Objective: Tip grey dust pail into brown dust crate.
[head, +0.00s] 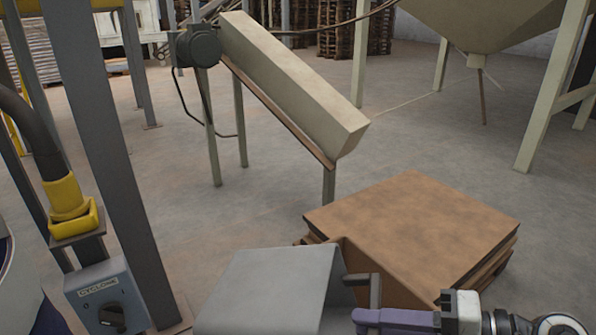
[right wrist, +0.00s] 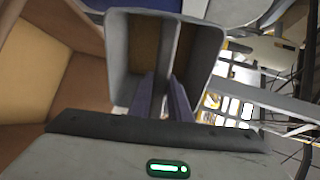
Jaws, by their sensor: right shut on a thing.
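The grey pail (head: 272,288) is at the bottom centre of the head view, cut off by the lower edge. It is just left of and nearer than the brown crate (head: 392,276). My right gripper (head: 362,318) comes in from the lower right, its purple fingers closed at the pail's dark handle (head: 375,291). In the right wrist view the fingers (right wrist: 167,100) close on the grey pail (right wrist: 117,60); brown surfaces show between its grey walls. Its contents and exact tilt cannot be told. My left gripper is out of view.
A slanted beige chute (head: 290,85) on legs stands behind the crate. A grey post (head: 105,140) and a cyclone switch box (head: 108,297) stand at left. A beige hopper (head: 480,25) is at the back right. Open concrete floor lies right of the crate.

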